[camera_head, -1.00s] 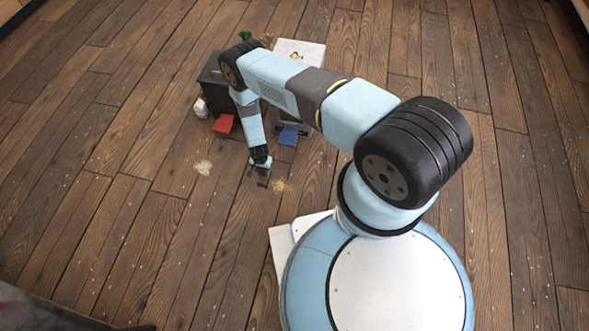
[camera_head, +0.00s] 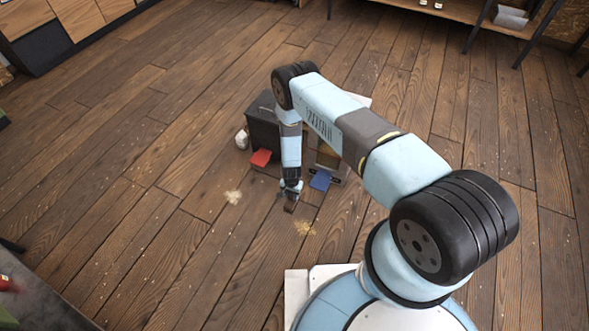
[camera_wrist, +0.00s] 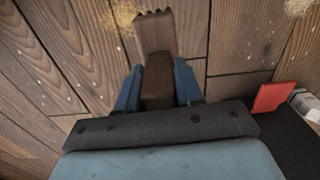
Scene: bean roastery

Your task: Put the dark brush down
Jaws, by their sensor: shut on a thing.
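My gripper (camera_head: 291,188) points down over the wooden floor, in front of a dark box. In the wrist view my gripper (camera_wrist: 157,88) has its blue fingers on both sides of a brown brush (camera_wrist: 155,35) and is shut on it. The brush has a dark brown part between the fingers and a lighter, jagged-edged end reaching out past them. In the head view the brush (camera_head: 290,206) is a small dark shape below the fingertips. I cannot tell whether it touches the floor.
Light crumb piles lie on the floor, one left (camera_head: 233,197) and one right (camera_head: 305,228) of the gripper. Behind stand the dark box (camera_head: 262,132), a red piece (camera_head: 261,158), a blue piece (camera_head: 320,180) and a white container (camera_head: 242,139). Floor to the left is open.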

